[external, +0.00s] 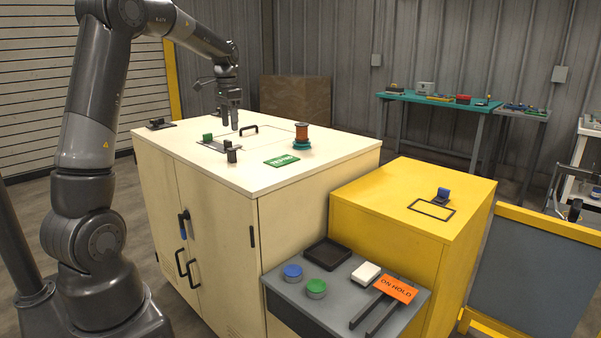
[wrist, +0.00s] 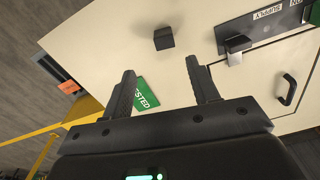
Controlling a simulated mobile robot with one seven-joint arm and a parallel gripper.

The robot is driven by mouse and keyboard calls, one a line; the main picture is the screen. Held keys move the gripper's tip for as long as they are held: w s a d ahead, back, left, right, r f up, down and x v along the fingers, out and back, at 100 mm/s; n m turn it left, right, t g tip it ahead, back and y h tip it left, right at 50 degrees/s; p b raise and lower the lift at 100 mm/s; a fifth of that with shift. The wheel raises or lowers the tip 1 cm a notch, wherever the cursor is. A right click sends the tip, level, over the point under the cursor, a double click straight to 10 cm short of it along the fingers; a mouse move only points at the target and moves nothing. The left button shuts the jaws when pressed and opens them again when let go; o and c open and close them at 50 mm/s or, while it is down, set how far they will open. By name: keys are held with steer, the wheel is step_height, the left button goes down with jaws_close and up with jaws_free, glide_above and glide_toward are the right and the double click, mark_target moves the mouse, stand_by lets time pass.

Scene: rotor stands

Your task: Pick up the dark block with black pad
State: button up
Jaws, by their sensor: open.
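A small dark block (external: 231,156) stands on the cream cabinet top (external: 330,150), just in front of the plate end. It also appears as a dark block (wrist: 164,38) in the wrist view, beyond my fingertips and apart from them. No separate black pad can be made out on it. My gripper (external: 231,121) points down above the cabinet, behind the block in the external view. In the wrist view my gripper (wrist: 161,68) has its fingers spread with nothing between them.
A green block (external: 207,138), black handle (external: 248,130), copper rotor (external: 301,133) and green TESTED card (external: 282,160) are nearby. Bare cabinet top surrounds the card.

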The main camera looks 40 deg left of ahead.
mark_target(231, 149)
steer(key=shift+w+a+f, duration=0.2)
steer(key=shift+a+f, duration=0.1)
steer(key=shift+a, duration=0.05)
steer(key=shift+a+f, duration=0.1)
steer(key=shift+f, duration=0.3)
step_height(231, 149, down, 10)
steer(key=shift+s, duration=0.1)
steer(key=shift+c, duration=0.3)
steer(key=c, duration=1)
steer(key=shift+r, duration=0.1)
